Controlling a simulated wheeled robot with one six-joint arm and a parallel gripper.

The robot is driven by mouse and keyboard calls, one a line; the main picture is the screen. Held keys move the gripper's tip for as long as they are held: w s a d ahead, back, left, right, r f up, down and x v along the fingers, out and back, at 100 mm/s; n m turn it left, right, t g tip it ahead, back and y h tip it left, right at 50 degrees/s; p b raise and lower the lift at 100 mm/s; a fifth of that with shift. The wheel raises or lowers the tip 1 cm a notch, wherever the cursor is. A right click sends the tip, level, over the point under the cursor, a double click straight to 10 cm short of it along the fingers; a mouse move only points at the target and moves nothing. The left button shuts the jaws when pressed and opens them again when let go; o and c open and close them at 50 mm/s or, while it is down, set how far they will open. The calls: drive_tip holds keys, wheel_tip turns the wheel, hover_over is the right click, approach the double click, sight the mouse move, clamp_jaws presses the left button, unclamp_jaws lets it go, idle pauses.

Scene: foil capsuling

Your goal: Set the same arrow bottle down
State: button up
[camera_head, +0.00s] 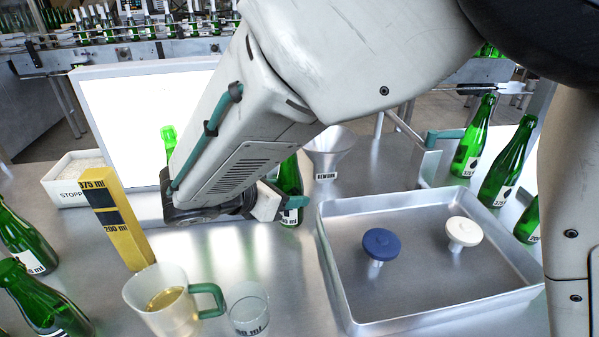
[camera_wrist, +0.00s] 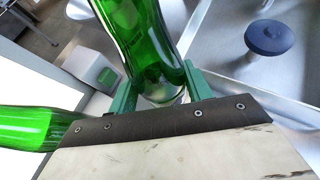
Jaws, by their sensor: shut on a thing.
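A green glass bottle (camera_head: 290,179) stands roughly upright just left of the metal tray, partly hidden behind my arm. My gripper (camera_head: 283,203) is shut on this bottle. In the wrist view the green fingers of my gripper (camera_wrist: 158,88) sit on either side of the bottle (camera_wrist: 138,35). A pale label shows low on the bottle in the head view, but I cannot make out an arrow. I cannot tell whether its base touches the table. A second green bottle (camera_head: 168,137) shows behind my arm before the white panel; it also appears in the wrist view (camera_wrist: 35,128).
The metal tray (camera_head: 331,263) holds a blue stopper (camera_head: 381,244) and a white stopper (camera_head: 463,233). A funnel (camera_head: 329,146) stands behind it. A yellow gauge block (camera_head: 121,225), mug (camera_head: 160,312) and glass (camera_head: 248,312) are at front left. Green bottles (camera_head: 507,165) stand at right, others at left.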

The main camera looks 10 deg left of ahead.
drive_tip(key=shift+f, duration=1.65)
drive_tip(key=shift+f, duration=0.15)
drive_tip(key=o, duration=1.3)
drive_tip(key=shift+s+a+r, duration=0.15)
drive_tip(key=shift+s+r, duration=0.05)
drive_tip(key=shift+r, duration=0.05)
drive_tip(key=v, duration=1.1)
drive_tip(key=shift+s+r, duration=0.1)
drive_tip(key=shift+s, duration=0.1)
